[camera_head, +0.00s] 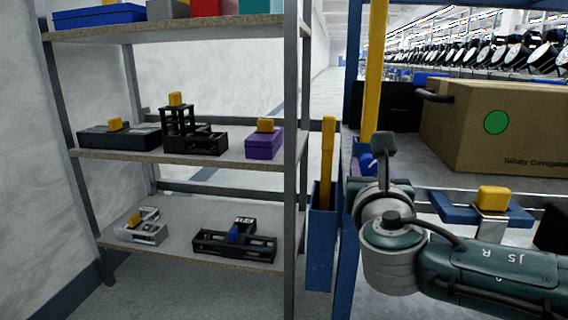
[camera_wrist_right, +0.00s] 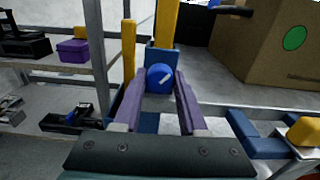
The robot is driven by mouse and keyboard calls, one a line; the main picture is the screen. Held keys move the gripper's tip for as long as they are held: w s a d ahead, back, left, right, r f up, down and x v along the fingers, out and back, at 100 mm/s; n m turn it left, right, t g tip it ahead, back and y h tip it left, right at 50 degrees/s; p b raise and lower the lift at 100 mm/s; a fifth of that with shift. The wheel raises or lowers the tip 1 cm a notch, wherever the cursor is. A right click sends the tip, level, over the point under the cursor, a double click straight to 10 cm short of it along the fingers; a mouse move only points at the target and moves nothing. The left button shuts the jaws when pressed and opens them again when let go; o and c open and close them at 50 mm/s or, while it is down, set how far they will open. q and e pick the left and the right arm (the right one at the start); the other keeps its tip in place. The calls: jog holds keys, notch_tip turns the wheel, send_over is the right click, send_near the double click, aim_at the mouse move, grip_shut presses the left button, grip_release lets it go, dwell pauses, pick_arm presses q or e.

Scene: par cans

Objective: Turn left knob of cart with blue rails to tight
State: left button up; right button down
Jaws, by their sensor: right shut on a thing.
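The left knob (camera_wrist_right: 160,77) is blue and round with a short pale diagonal mark, and sits on a blue upright of the cart in the right wrist view. It also shows, partly hidden by my wrist, in the head view (camera_head: 367,161). My right gripper (camera_wrist_right: 160,88) has purple fingers, one on each side of the knob, and is shut on it. The cart's blue rail (camera_head: 348,265) stands beside my right wrist, with a yellow post (camera_head: 376,75) rising above. My left gripper is in neither view.
A metal shelf (camera_head: 190,153) with boxes and black parts stands on the left. A cardboard box (camera_head: 475,135) with a green dot sits at the right, behind my right arm. A blue part with a yellow block (camera_head: 493,199) lies close to my right forearm.

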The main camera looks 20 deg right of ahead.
jog(key=m+b, duration=0.1)
jog(key=m, duration=0.4)
jog(key=shift+m, duration=0.4)
jog(key=m+b, duration=0.1)
jog(key=m, duration=0.1)
jog(key=shift+m, duration=0.3)
jog(key=m+b, duration=0.1)
jog(key=m, duration=0.2)
jog(key=shift+f+m+b, duration=0.1)
jog(key=shift+m+b, duration=0.2)
jog(key=shift+b, duration=0.1)
jog(key=m+b, duration=0.3)
jog(key=m, duration=0.3)
jog(key=m+b, duration=0.2)
jog(key=m, duration=0.2)
jog(key=shift+m, duration=0.3)
jog(key=shift+m+b, duration=0.55)
jog(key=shift+m, duration=0.65)
